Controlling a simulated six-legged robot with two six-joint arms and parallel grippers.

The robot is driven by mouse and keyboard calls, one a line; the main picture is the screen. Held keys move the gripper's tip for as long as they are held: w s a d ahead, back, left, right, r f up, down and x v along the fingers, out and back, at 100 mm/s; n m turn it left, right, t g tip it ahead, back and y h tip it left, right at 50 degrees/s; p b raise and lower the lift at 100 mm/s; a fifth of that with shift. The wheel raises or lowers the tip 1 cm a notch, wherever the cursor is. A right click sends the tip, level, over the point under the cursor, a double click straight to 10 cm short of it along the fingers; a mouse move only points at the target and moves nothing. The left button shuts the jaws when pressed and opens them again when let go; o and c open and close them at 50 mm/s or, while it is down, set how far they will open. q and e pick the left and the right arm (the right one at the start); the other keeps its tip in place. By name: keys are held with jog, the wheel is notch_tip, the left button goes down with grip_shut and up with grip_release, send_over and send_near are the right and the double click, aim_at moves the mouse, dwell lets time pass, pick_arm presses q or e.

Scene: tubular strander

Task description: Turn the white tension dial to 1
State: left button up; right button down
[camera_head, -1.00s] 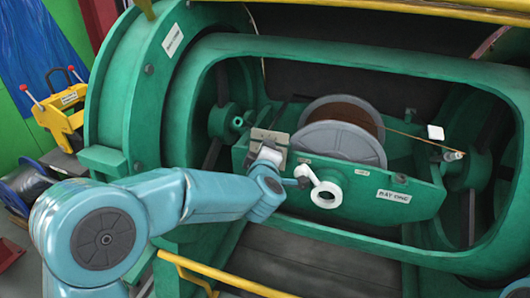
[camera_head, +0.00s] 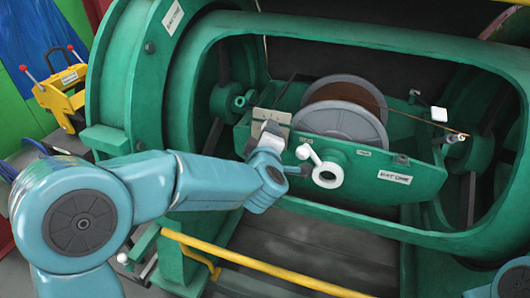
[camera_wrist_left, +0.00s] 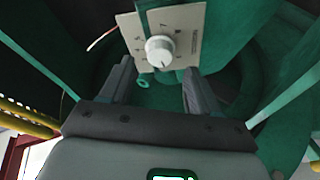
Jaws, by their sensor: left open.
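The white tension dial (camera_wrist_left: 159,50) is a round knob on a pale plate (camera_wrist_left: 187,17) with small marks around it. I cannot read its setting for sure. In the head view the plate (camera_head: 283,117) is on the green cradle, left of the spool, and the dial is hidden by my gripper. My left gripper (camera_head: 271,134) is in front of the plate. In the left wrist view its two fingers (camera_wrist_left: 158,85) are apart, one on each side below the dial, with nothing between them. My right gripper is out of the picture.
A white crank-like ring handle (camera_head: 327,175) sits right of my left wrist. A grey spool (camera_head: 341,121) with brown wire lies behind it. The green frame (camera_head: 350,46) surrounds the cradle. A yellow rail (camera_head: 262,263) crosses below.

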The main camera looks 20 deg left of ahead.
pick_arm(q)
jog(key=p+v, duration=0.1)
jog(key=v, duration=1.2)
jog(key=shift+p, duration=0.4)
jog(key=shift+a, duration=0.1)
